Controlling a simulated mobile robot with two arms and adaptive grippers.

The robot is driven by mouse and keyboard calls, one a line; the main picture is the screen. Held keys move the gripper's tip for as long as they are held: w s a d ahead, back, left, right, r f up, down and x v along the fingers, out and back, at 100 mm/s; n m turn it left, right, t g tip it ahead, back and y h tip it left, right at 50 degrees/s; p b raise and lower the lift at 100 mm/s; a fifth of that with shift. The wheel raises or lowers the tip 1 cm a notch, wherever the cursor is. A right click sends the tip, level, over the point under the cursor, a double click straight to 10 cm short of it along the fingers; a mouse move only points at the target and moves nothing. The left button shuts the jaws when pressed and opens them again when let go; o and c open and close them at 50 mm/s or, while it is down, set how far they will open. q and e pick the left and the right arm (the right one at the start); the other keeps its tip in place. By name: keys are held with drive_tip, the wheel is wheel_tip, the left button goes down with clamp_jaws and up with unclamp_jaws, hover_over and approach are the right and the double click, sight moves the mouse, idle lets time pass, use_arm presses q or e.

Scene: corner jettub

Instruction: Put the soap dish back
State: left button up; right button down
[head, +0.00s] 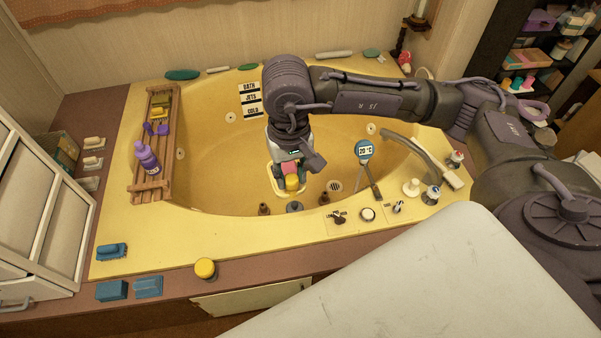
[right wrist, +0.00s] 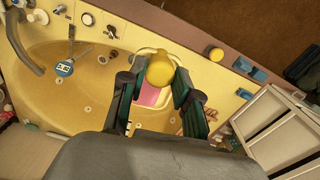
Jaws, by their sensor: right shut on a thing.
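My right gripper (head: 291,162) hangs over the yellow tub near its front wall. In the right wrist view its two dark fingers (right wrist: 155,92) are shut on what looks like the soap dish. The dish is pale-rimmed (right wrist: 145,54) and shows in the head view (head: 279,189) below the gripper. A pink piece (right wrist: 152,96) and a rounded yellow piece (right wrist: 160,69) show at the dish between the fingers. The exact contact is partly hidden. The dish seems held up, apart from the tub floor. My left gripper is not in view.
A wooden rack (head: 141,190) with a purple bottle (head: 147,157) spans the tub's left side. White soap holders (head: 93,143) line the left ledge. Blue holders (head: 112,250) and a yellow jar (head: 205,268) sit at the front left. A faucet (head: 425,158) and knobs stand at the right rim.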

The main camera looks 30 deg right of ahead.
use_arm(q)
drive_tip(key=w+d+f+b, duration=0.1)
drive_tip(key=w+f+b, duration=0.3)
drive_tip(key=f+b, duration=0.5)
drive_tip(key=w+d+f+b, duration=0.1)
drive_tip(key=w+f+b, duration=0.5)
drive_tip(key=b, duration=0.5)
use_arm(e)
drive_tip(key=w+a+f+m+b, duration=0.1)
drive_tip(key=w+f+m, duration=0.2)
drive_tip(key=f, duration=1)
drive_tip(key=w+a+f+m+b, duration=0.1)
drive_tip(key=w+f+m, duration=0.3)
drive_tip(key=f, duration=1)
drive_tip(key=w+a+f+m+b, duration=0.1)
drive_tip(key=w+a+f+m, duration=0.1)
drive_tip(key=f, duration=1.2)
drive_tip(key=shift+w+a+m, duration=0.2)
drive_tip(key=shift+w+m, duration=0.5)
drive_tip(key=shift+w, duration=0.05)
use_arm(q)
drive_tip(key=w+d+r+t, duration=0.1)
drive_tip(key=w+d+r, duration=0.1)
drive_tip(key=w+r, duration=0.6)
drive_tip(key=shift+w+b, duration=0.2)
drive_tip(key=shift+b, duration=0.15)
use_arm(e)
drive_tip(key=shift+f, duration=0.35)
